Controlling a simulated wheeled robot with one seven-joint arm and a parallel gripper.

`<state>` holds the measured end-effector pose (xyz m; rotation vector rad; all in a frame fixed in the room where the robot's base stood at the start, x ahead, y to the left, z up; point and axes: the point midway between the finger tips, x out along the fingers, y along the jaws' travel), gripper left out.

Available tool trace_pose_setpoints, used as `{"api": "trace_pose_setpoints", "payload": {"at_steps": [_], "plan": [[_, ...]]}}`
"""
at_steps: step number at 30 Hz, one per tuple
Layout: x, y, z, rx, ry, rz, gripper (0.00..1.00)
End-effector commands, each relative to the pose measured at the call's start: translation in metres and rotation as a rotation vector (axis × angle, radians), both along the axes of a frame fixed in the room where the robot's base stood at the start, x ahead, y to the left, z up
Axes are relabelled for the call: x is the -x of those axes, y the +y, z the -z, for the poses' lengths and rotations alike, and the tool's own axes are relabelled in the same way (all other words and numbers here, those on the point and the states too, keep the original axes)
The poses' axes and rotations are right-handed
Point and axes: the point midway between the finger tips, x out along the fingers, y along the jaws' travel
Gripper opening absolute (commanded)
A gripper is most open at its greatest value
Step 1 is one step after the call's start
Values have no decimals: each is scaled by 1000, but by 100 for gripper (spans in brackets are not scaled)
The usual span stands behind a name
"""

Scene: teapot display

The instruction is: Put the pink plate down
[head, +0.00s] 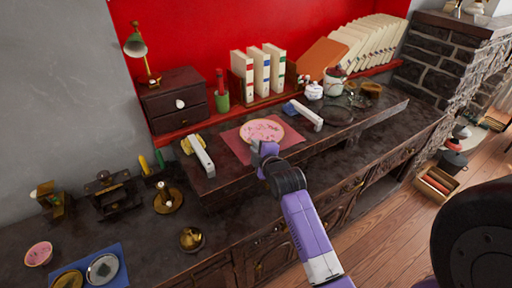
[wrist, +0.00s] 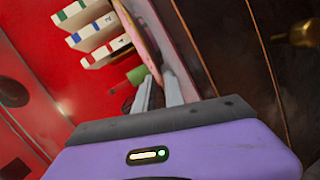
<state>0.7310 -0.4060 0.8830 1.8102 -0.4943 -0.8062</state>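The pink plate (head: 262,131) is round with a pale rim and lies roughly level over the dusky red mat (head: 236,146) on the raised shelf. My gripper (head: 264,152) is at its near edge. In the wrist view the plate (wrist: 143,38) shows nearly edge-on, and its rim runs between the two grey fingers of my gripper (wrist: 159,93), which look closed on it. The mat (wrist: 176,38) lies just beyond the plate there. I cannot tell whether the plate's underside touches the mat.
White-and-yellow (head: 199,153) and white-and-blue (head: 303,115) objects flank the mat. White binders (head: 259,72) and a green cup (head: 222,101) stand behind. A brass pot (head: 191,238) and a smaller pink dish (head: 38,254) are on the lower counter at left.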

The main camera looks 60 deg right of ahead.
Motion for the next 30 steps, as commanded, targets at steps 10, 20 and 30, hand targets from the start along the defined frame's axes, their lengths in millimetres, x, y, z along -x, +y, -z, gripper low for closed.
{"api": "trace_pose_setpoints", "payload": {"at_steps": [10, 20, 30], "plan": [[12, 13, -5, -2, 0, -1, 14], [58, 57, -24, -1, 0, -1, 14], [82, 79, -36, 0, 1, -1, 14]]}}
